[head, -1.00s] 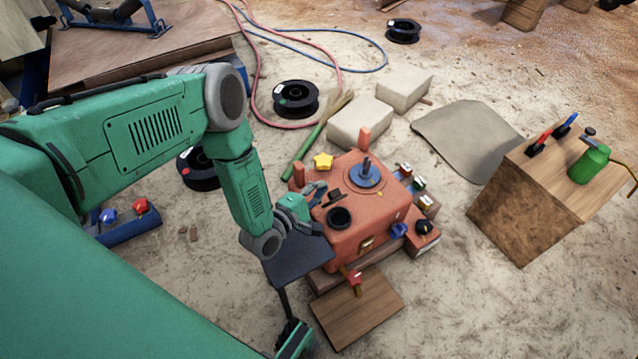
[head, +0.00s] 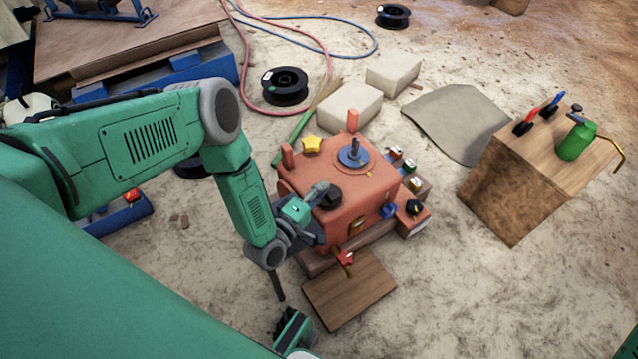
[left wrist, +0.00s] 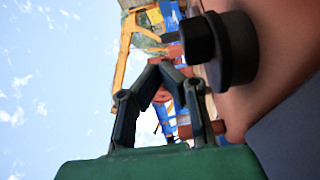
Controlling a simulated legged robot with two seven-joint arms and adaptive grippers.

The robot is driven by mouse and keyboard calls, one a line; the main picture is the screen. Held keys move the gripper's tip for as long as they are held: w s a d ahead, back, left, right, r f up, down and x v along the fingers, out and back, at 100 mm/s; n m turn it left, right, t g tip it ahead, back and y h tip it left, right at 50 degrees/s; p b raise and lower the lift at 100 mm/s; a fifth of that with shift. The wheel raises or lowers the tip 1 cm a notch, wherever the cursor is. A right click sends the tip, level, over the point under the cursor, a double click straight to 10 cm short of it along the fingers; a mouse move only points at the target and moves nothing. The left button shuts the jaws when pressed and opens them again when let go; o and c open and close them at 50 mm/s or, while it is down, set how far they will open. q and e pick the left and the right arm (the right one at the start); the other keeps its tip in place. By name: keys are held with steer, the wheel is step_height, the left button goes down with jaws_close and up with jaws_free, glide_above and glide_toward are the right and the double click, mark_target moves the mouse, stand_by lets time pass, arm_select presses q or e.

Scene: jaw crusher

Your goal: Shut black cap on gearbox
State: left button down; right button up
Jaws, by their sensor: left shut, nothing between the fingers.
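The orange gearbox (head: 350,210) stands right of my left arm in the head view. The black cap (head: 328,197) is on the gearbox's top near its front left, and no open ring shows there. In the left wrist view the black cap (left wrist: 235,48) shows side-on as a wide disc with a narrower round end, against the orange casing. My left gripper (head: 324,187) is beside the cap, just behind and left of it. Its fingers (left wrist: 160,70) meet at the tips and hold nothing. Whether they touch the cap is unclear.
A yellow star knob (head: 312,145), a blue disc with a post (head: 353,154) and orange pegs stand on the gearbox. A red star knob (head: 345,259) is at its front. A wooden block with a green can (head: 577,140) stands right. Sandy floor lies between.

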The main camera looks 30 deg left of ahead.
arm_select(q)
steer(key=shift+s+d+f+m+t+h+b, duration=0.25)
steer(key=shift+d+f+m, duration=0.2)
steer(key=shift+m, duration=0.45)
steer(key=shift+d+f+m, duration=0.1)
steer(key=shift+m, duration=0.2)
steer(key=shift+s+f, duration=0.1)
steer(key=shift+s, duration=0.05)
steer(key=v, duration=1.1)
steer(key=shift+s+f, duration=0.1)
steer(key=shift+s, duration=0.25)
